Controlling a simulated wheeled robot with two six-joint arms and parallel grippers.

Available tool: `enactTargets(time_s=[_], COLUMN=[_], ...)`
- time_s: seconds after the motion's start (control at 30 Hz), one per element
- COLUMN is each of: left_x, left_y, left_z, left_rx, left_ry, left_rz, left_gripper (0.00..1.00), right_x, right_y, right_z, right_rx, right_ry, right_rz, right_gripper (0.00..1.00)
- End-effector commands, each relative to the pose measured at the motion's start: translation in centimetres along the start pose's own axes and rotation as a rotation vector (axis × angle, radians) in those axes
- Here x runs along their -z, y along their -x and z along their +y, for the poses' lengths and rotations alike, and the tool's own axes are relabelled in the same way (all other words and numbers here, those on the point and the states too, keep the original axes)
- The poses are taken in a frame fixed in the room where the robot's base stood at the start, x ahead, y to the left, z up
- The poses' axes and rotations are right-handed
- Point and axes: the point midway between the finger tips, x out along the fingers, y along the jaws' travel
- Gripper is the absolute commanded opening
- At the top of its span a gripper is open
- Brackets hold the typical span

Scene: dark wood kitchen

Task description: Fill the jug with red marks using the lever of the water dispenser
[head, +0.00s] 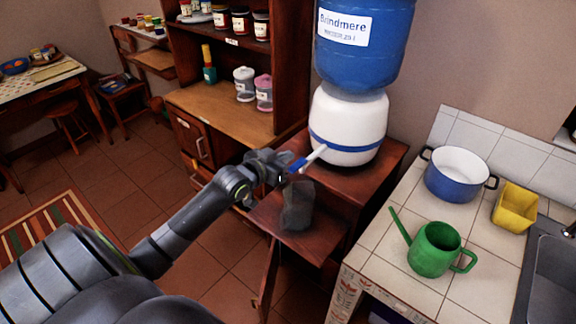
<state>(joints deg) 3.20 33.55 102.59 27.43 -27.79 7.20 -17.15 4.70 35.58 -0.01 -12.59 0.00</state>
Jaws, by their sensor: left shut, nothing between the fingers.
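The water dispenser has a blue bottle (362,50) on top of a white body (346,125) with a blue band, and stands on a dark red wooden stand. Its lever (314,155), white with a blue end, sticks out toward the lower left. My left gripper (288,172) is shut and empty at the blue end of the lever; I cannot tell whether they touch. A dark, see-through jug (297,208) stands upright on the stand's lower shelf, below the lever. Red marks on it and any water in it cannot be made out. My right gripper is out of view.
A tiled counter (400,277) on the right holds a green watering can (434,250), a blue and white pot (457,176), a yellow container (515,206) and a sink (552,298). A wooden cabinet (218,105) with jars stands behind. Open tiled floor lies left.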

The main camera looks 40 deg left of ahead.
Motion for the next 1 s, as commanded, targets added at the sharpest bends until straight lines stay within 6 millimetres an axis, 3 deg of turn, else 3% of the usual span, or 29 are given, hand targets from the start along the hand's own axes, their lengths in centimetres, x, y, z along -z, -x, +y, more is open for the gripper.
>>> enactTargets(time_s=[0.1,0.23,0.4,0.83,1.0], left_x=[-0.1,-2.5,-3.7,-4.0,-4.4], left_y=[-1.8,-2.0,-2.3,-2.4,-2.5], left_z=[0.1,0.0,0.0,0.0,0.0], left_rx=[0.000,0.001,0.000,0.000,0.000], left_ry=[0.004,0.003,0.001,0.000,-0.001], left_rz=[-0.002,-0.004,-0.002,0.000,0.019], left_gripper=[0.00,0.00,0.00,0.00,0.00], right_x=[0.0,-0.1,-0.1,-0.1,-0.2], right_y=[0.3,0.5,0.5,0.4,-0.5], right_z=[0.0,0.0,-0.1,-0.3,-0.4], right_rx=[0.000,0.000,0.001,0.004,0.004], right_ry=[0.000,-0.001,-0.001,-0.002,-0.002], right_rz=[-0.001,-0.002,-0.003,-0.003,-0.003], right_gripper=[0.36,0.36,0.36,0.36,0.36])
